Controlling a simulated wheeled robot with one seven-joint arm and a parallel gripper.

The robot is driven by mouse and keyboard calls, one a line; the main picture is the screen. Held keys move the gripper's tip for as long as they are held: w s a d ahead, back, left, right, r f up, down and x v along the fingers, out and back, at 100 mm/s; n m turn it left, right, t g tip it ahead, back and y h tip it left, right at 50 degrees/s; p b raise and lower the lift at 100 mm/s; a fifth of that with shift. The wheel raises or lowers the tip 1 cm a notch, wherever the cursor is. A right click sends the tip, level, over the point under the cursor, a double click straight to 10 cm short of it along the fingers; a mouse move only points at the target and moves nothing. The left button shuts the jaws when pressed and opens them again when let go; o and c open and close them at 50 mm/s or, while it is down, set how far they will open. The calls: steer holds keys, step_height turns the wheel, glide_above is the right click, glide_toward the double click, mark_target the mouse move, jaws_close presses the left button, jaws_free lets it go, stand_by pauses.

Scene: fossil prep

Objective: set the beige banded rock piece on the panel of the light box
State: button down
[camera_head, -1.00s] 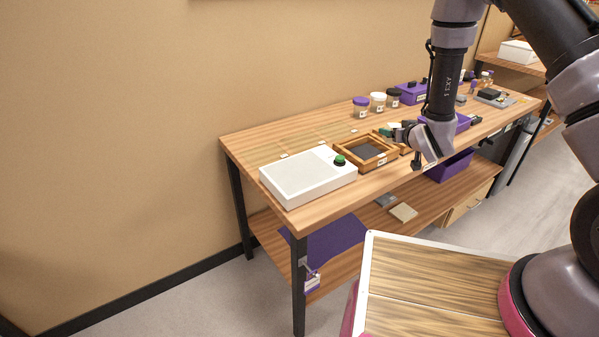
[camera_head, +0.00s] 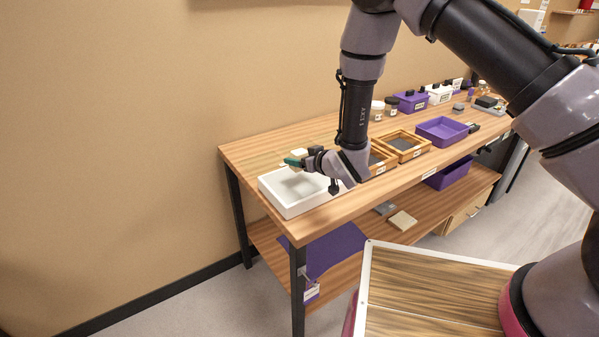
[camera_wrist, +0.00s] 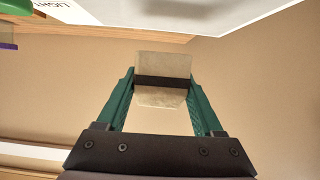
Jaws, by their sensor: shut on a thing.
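The beige rock piece with a dark band (camera_wrist: 162,82) is between the fingers of my gripper (camera_wrist: 162,88) in the wrist view. My gripper is shut on it. In the head view the pale rock piece (camera_head: 299,154) shows beside the green fingertips of my gripper (camera_head: 296,160), over the white light box (camera_head: 291,205). The piece appears held above the panel, not touching it. Part of the light box (camera_wrist: 130,12) shows along the top of the wrist view with its lettering and a shadow. My arm hides the box's right part and its green knob in the head view.
Wooden framed trays (camera_head: 405,147) stand right of the light box. The bench top left of and behind the light box is largely clear.

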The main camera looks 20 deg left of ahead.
mark_target(300, 170)
steer(key=shift+f, duration=2.15)
steer(key=shift+f, duration=0.2)
steer(key=shift+c, duration=0.2)
jaws_free()
